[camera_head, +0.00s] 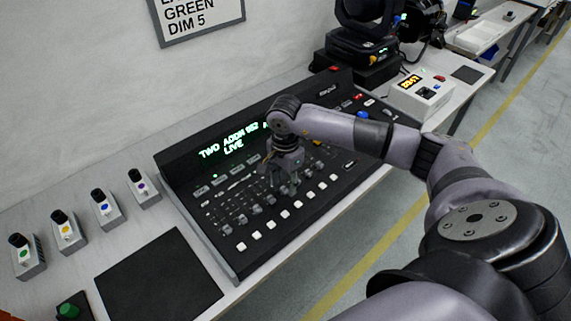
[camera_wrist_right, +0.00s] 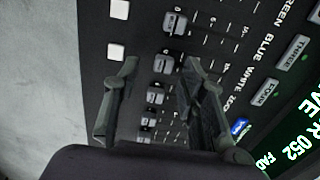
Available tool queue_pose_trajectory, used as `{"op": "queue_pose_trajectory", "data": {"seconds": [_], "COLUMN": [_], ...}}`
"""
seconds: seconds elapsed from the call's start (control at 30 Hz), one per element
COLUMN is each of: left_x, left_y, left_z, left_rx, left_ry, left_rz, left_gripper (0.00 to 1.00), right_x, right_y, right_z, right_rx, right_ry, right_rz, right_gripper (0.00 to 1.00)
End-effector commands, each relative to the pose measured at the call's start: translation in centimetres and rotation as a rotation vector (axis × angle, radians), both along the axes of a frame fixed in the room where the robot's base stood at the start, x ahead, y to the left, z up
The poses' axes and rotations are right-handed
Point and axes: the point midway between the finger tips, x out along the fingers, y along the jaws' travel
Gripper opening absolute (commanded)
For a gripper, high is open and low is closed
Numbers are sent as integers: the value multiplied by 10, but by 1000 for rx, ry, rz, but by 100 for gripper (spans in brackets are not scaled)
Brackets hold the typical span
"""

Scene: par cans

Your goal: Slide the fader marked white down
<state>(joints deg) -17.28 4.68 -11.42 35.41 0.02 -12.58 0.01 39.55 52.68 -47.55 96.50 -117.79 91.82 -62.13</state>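The black lighting console (camera_head: 205,185) lies on the bench, its green display reading "TWO ADDR 052" and "LIVE". My right gripper (camera_head: 284,188) points down over its fader rows and hides part of them. In the right wrist view the gripper (camera_wrist_right: 160,68) is open, its two fingers apart with a grey fader cap (camera_wrist_right: 164,63) between their tips. I cannot tell whether the fingers touch the cap. The printed label WHITE (camera_wrist_right: 243,75) shows beyond the right finger, between BLUE and ZOOM. Which cap belongs to it is not clear. My left gripper is not in view.
More fader caps (camera_wrist_right: 173,23) lie on both sides, with white square buttons (camera_wrist_right: 116,51) along the console's near edge. Several small switch boxes (camera_head: 104,209) and a black mat (camera_head: 158,279) are at the left. A white box (camera_head: 420,94) and stage lights stand at the back.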

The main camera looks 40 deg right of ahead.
Motion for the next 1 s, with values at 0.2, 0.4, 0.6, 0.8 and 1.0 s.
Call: {"op": "queue_pose_trajectory", "data": {"seconds": [0.2,0.4,0.6,0.8,1.0], "left_x": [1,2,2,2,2], "left_y": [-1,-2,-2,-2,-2], "left_z": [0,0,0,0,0], "left_rx": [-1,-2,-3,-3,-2], "left_ry": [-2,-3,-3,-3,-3], "left_rz": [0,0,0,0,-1], "left_gripper": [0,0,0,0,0], "right_x": [1,1,0,0,0], "right_y": [0,0,0,0,0], "right_z": [49,84,98,99,99], "right_rx": [-1,-1,-1,-1,-1], "right_ry": [-6,-3,0,1,1], "right_rz": [1,0,0,0,0], "right_gripper": [38,38,38,38,38]}}
